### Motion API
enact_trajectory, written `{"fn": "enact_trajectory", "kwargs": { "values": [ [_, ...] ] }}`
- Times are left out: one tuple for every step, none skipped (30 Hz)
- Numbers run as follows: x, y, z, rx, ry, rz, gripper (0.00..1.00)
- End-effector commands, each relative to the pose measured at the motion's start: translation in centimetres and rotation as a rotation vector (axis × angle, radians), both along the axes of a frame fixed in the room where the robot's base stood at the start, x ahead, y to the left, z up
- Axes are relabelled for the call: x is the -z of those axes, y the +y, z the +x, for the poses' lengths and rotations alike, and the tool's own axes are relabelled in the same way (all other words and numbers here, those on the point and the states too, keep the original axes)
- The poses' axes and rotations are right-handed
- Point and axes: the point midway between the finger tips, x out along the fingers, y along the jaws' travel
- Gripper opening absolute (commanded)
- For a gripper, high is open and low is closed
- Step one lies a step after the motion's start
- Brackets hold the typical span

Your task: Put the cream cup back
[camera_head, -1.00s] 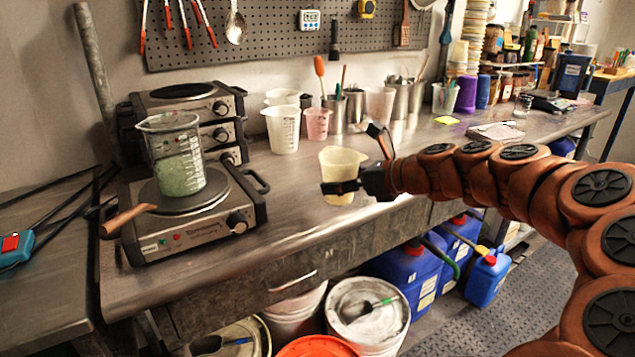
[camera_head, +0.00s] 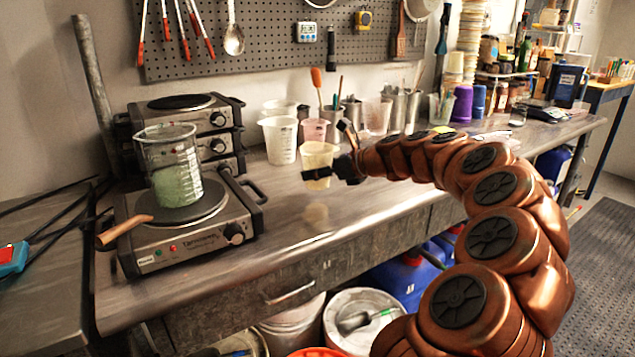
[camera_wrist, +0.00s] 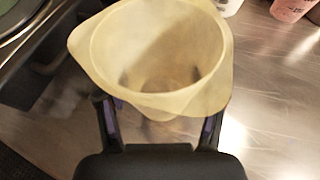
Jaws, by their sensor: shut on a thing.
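The cream cup (camera_head: 316,156) is a pale, see-through beaker with a pouring lip. My gripper (camera_head: 318,174) is shut on it and holds it upright above the steel bench (camera_head: 270,230), in front of the white and pink cups. In the wrist view the cream cup (camera_wrist: 150,55) is seen from above, with its wide mouth open and its wall between my two fingers (camera_wrist: 160,125). It looks empty. A faint reflection of it shows on the bench below. The far finger's contact is partly hidden by the cup.
A hot plate (camera_head: 185,225) with a glass beaker (camera_head: 172,170) of greenish contents stands at the left, with a wooden handle sticking out. A white cup (camera_head: 279,140) and a pink cup (camera_head: 313,131) stand behind the cream cup. The bench front is clear.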

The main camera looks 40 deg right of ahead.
Motion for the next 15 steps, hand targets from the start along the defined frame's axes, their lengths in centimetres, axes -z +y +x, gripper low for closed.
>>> {"fn": "enact_trajectory", "kwargs": {
  "values": [
    [0.0, -0.1, 0.2, 0.000, 0.000, 0.000, 0.23],
    [0.0, -0.1, 0.2, 0.000, 0.000, 0.000, 0.23],
    [0.0, -0.1, 0.3, 0.000, 0.000, 0.000, 0.23],
    [0.0, -0.2, 0.5, 0.000, 0.000, 0.000, 0.23],
    [0.1, -0.2, 0.6, 0.000, 0.000, -0.001, 0.23],
    [0.4, -0.2, 0.7, -0.001, -0.001, 0.001, 0.23],
    [0.8, -0.2, 0.7, 0.000, 0.000, 0.002, 0.23],
    [1.3, -0.2, 0.7, 0.000, 0.000, 0.002, 0.23],
    [1.9, -0.2, 0.7, 0.000, -0.002, 0.002, 0.23],
    [2.3, -0.2, 0.7, 0.000, -0.002, 0.002, 0.23],
    [2.7, -0.2, 0.7, 0.000, -0.002, 0.002, 0.23],
    [3.2, -0.2, 0.7, 0.001, -0.002, 0.001, 0.23],
    [3.4, -0.2, 0.7, 0.001, -0.002, 0.001, 0.23],
    [3.5, -0.2, 0.7, 0.000, -0.002, 0.002, 0.23],
    [3.6, -0.2, 0.7, 0.001, -0.002, 0.000, 0.23]
  ]
}}
